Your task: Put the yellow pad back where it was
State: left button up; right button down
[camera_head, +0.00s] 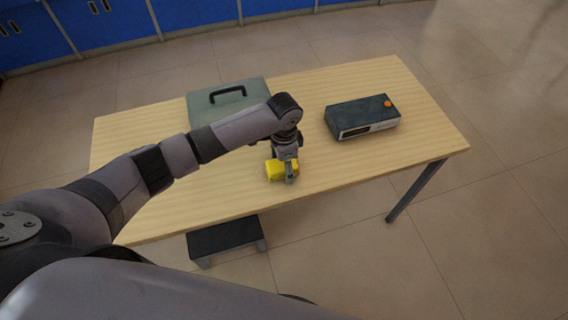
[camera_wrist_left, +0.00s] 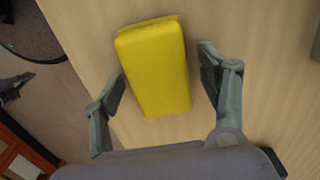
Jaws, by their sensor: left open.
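The yellow pad (camera_head: 277,170) lies on the wooden table near its front edge, partly hidden by my left gripper in the head view. In the left wrist view the yellow pad (camera_wrist_left: 155,65) is a thick rectangular block between and ahead of the spread fingers. My left gripper (camera_head: 285,174) is over the pad, pointing down. It is open, with a gap between each finger and the pad in the left wrist view (camera_wrist_left: 160,88). My right gripper does not show.
The wooden table (camera_head: 420,115) has a grey-green case (camera_head: 260,90) with a black handle at the back left. A dark box (camera_head: 360,112) with an orange knob stands to the right. A dark low step (camera_head: 226,236) is on the floor by the front edge. The table's right end is clear.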

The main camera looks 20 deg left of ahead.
pick_arm(q)
notch_tip(320, 180, up, 12)
jog(key=shift+r, duration=0.2)
dwell(0.5)
